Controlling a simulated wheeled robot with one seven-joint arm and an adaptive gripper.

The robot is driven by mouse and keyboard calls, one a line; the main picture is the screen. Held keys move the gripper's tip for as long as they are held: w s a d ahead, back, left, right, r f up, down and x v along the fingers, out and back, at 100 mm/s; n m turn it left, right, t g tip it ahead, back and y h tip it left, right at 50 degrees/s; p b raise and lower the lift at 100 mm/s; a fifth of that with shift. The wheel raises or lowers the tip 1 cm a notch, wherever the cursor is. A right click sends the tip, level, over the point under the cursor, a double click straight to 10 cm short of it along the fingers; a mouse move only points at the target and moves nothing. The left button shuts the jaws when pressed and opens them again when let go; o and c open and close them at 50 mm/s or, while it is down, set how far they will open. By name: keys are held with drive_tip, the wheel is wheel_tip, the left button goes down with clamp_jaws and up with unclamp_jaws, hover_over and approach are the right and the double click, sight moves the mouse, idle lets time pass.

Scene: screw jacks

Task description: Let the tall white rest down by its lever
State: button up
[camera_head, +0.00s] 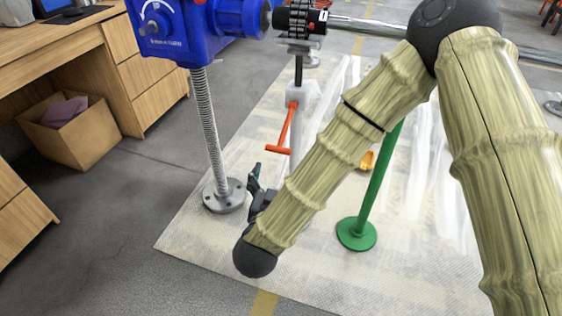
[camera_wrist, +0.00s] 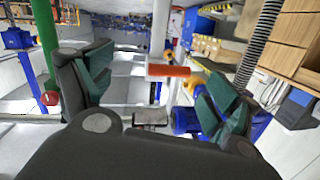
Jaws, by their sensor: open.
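The tall white rest (camera_head: 299,98) is a white post under the shaft, behind my forearm in the head view, which hides its lower part. Its orange lever (camera_head: 285,130) slopes down to a crossbar handle on the left. My gripper (camera_head: 256,178) is below and left of that handle, partly hidden by my arm. In the wrist view my gripper (camera_wrist: 155,92) is open and empty. The lever's orange handle (camera_wrist: 168,71) shows between and beyond its fingers, seemingly apart from them. The white post (camera_wrist: 161,30) rises behind the handle.
A green stand (camera_head: 372,195) is right of my forearm. A blue gearbox (camera_head: 165,35) with a threaded column (camera_head: 206,130) on a round foot stands left of the lever. A steel shaft (camera_head: 365,26) runs overhead. A desk (camera_head: 95,60) and cardboard box (camera_head: 72,130) are at the left.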

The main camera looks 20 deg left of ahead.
sight(281, 145)
drive_tip(key=shift+m+t+h, duration=0.3)
drive_tip(key=shift+t+h, duration=0.1)
drive_tip(key=shift+t, duration=0.1)
drive_tip(key=w+b, duration=0.1)
drive_tip(key=w, duration=0.2)
drive_tip(key=w+a+r+b, duration=0.1)
drive_tip(key=w, duration=0.2)
drive_tip(key=w+a+r+b, duration=0.1)
drive_tip(key=w+b, duration=0.1)
drive_tip(key=w, duration=0.2)
drive_tip(key=shift+a, duration=0.25)
drive_tip(key=shift+s, duration=0.1)
drive_tip(key=c, duration=1.3)
drive_tip(key=shift+o, duration=0.2)
drive_tip(key=shift+d, duration=0.1)
drive_tip(key=shift+r+p, duration=0.1)
drive_tip(key=shift+p, duration=0.25)
drive_tip(key=shift+r+p, duration=0.25)
drive_tip(key=shift+p, duration=0.45)
